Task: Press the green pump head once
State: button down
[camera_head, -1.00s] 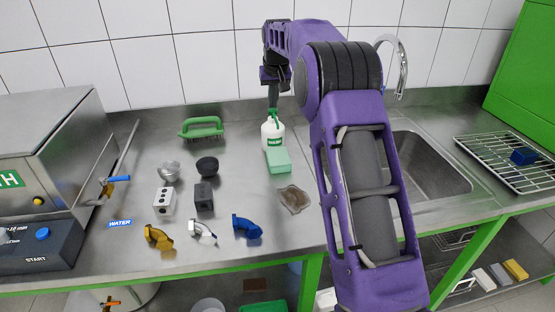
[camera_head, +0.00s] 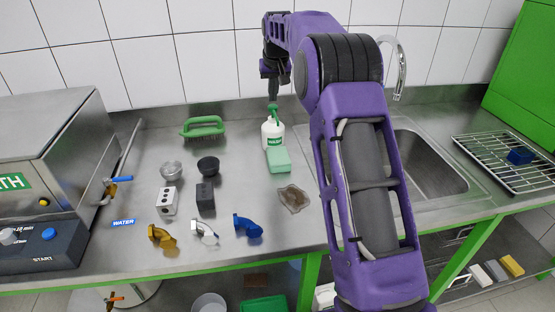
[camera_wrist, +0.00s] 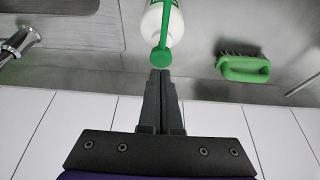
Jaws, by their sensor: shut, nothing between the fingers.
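The white soap bottle (camera_head: 273,134) with a green label stands upright at the back of the steel counter. Its green pump head (camera_head: 273,111) is on top. My gripper (camera_head: 273,97) is shut and empty, pointing down just above the pump head. In the wrist view, my fingertips (camera_wrist: 161,72) lie together beside the round green top of the pump head (camera_wrist: 161,57). The white bottle (camera_wrist: 163,22) is partly cut off by the frame there. A small gap shows between fingertips and pump head in the head view, but contact is hard to judge.
A green sponge (camera_head: 279,160) lies right in front of the bottle. A green brush (camera_head: 202,127) is to the left. The sink (camera_head: 432,165) and chrome faucet (camera_head: 400,65) are to the right. Several small parts lie at the counter's front left. The tiled wall is close behind.

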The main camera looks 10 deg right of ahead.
jog(key=shift+r+p, duration=1.4)
jog(key=shift+r, duration=1.6)
